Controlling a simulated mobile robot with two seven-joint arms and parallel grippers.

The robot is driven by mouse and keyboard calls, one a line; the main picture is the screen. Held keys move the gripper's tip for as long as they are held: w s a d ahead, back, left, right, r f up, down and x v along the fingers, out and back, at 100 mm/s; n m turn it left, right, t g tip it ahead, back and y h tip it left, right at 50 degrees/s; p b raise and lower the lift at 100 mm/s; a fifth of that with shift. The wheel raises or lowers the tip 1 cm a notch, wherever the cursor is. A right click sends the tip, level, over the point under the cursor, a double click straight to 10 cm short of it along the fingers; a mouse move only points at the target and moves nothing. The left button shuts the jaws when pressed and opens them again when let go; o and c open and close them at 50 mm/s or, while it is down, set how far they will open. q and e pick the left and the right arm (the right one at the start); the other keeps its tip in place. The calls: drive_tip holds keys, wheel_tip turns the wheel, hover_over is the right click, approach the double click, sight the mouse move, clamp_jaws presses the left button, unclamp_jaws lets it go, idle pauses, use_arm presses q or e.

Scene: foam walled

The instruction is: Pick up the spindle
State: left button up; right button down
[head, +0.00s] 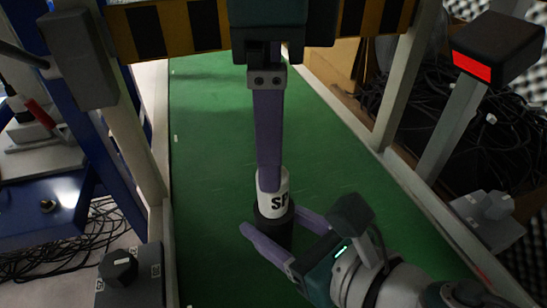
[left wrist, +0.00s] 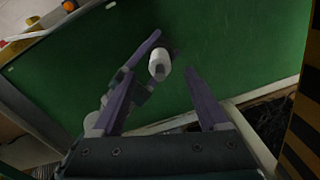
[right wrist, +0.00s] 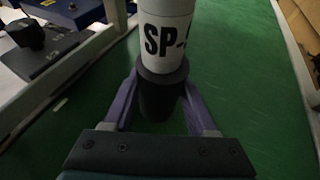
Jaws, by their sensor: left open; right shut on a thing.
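The spindle is an upright cylinder with a white upper part (head: 281,201) and a black lower part, with partly visible "SP" lettering. Its white end shows in the left wrist view (left wrist: 158,66), and its lettered side in the right wrist view (right wrist: 166,38). My right gripper (head: 271,223) is shut on the black lower part, one finger on each side (right wrist: 160,88). I cannot tell whether the spindle's base touches the belt.
The green belt (head: 215,130) is clear around the spindle, with pale frame rails along both sides. A black-and-yellow striped bar (head: 175,30) crosses at the back. A control box with a black knob (head: 118,268) is at left, a red-faced box (head: 473,66) at right.

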sight(273, 196)
use_arm(q)
wheel_tip(273, 196, down, 7)
drive_tip(key=shift+w+r, duration=0.1)
drive_tip(key=shift+r, duration=0.1)
clamp_jaws()
idle(0.7)
